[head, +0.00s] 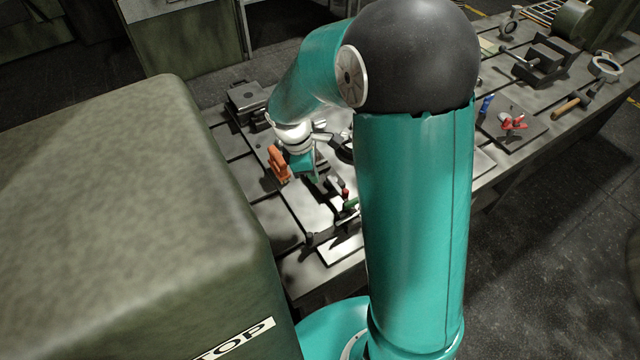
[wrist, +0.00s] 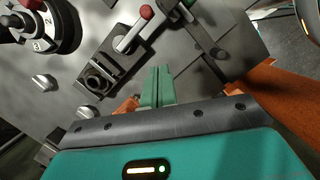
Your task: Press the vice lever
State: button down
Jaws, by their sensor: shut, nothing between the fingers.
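In the wrist view a silver lever with a red ball knob (wrist: 146,12) stands on a grey plate, beside a small dark block with a square recess (wrist: 98,78). I cannot tell for sure whether this is the vice lever. The red knob also shows in the head view (head: 345,193), partly behind my arm. My gripper (wrist: 157,72) has its green fingers together and empty, below the lever and apart from it in the picture. In the head view my gripper (head: 316,182) points down over the bench, close to the red knob.
A green-knobbed lever (wrist: 187,3) is at the top edge. A dial (wrist: 40,28) is at upper left. An orange part (head: 278,164) stands beside my gripper. A dark vice-like casting (head: 545,62) and a hammer (head: 572,105) lie farther right. A green machine housing (head: 120,210) fills the left.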

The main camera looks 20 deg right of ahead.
jog(key=v, duration=0.3)
jog(key=shift+s+d+r, duration=0.1)
jog(key=shift+d+r, duration=0.05)
dwell(0.4)
jog(key=s+a+r+m+t+y, duration=0.1)
jog(key=s+r+m+t, duration=0.5)
jog(key=s+r+m, duration=0.7)
jog(key=s+r+y, duration=0.1)
jog(key=s+r, duration=0.4)
jog(key=shift+m+t+y, duration=0.3)
jog(key=shift+m, duration=0.1)
